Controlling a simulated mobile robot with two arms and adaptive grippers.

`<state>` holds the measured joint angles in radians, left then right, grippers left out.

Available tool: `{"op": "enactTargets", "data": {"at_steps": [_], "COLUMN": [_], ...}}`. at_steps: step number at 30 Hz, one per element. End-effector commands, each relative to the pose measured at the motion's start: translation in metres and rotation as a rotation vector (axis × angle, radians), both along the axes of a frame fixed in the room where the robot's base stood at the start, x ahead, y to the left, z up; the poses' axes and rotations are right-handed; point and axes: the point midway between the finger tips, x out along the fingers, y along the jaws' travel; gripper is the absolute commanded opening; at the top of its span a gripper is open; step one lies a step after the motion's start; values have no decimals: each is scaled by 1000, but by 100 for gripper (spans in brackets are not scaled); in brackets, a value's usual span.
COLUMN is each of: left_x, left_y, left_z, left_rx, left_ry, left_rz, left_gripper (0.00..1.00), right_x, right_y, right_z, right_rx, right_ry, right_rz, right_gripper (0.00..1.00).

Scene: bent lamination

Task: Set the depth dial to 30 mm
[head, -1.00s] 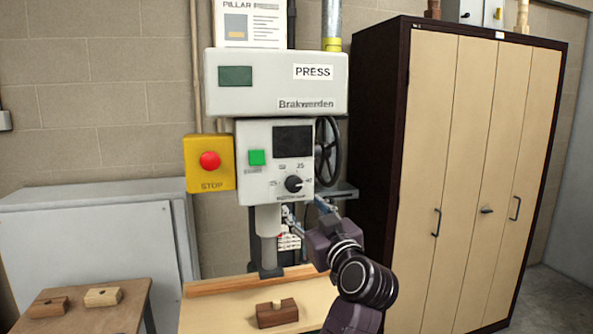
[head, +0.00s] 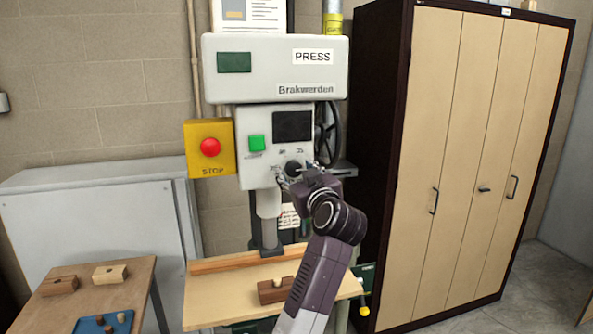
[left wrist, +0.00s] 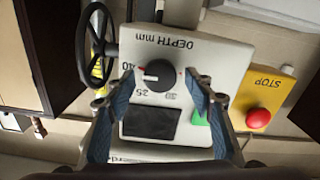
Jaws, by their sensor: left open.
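The depth dial (left wrist: 157,76) is a round black knob on the grey press panel, under a "DEPTH mm" label that appears upside down in the left wrist view. Its white pointer mark lies to the left in that view, toward a number that looks like 40; the other numbers are small. In the head view the dial (head: 293,167) is partly covered by my gripper. My left gripper (head: 297,174) is open in front of the panel. In the left wrist view its blue-padded fingers (left wrist: 159,80) stand on either side of the dial, apart from it. My right gripper is out of view.
A green button (head: 257,143), a dark display (head: 292,127) and a yellow STOP box (head: 209,147) with a red button are close by. A handwheel (head: 328,128) is at the panel's right. A wooden block (head: 272,291) lies on the press table (head: 225,302). A tall cabinet (head: 460,170) stands right.

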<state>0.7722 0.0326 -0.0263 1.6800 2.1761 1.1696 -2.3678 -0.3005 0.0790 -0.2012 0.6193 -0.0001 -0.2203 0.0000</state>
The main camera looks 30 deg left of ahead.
Motion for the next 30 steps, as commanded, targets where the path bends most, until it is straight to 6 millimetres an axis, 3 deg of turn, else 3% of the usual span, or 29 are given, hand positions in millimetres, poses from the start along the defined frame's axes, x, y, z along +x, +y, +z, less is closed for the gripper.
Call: {"op": "enactTargets", "data": {"at_steps": [3, 15, 30], "left_x": [0, 0, -1], "left_y": [0, 0, 0], "left_z": [0, 0, 1], "left_rx": [0, -1, -107], "left_ry": [0, -1, -123], "left_rz": [0, 0, 0], "left_gripper": [49, 7, 7], "right_x": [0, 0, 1], "right_y": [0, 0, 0], "right_z": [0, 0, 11], "right_rx": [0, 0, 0], "right_ry": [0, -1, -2], "right_rz": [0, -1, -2], "right_gripper": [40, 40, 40]}}
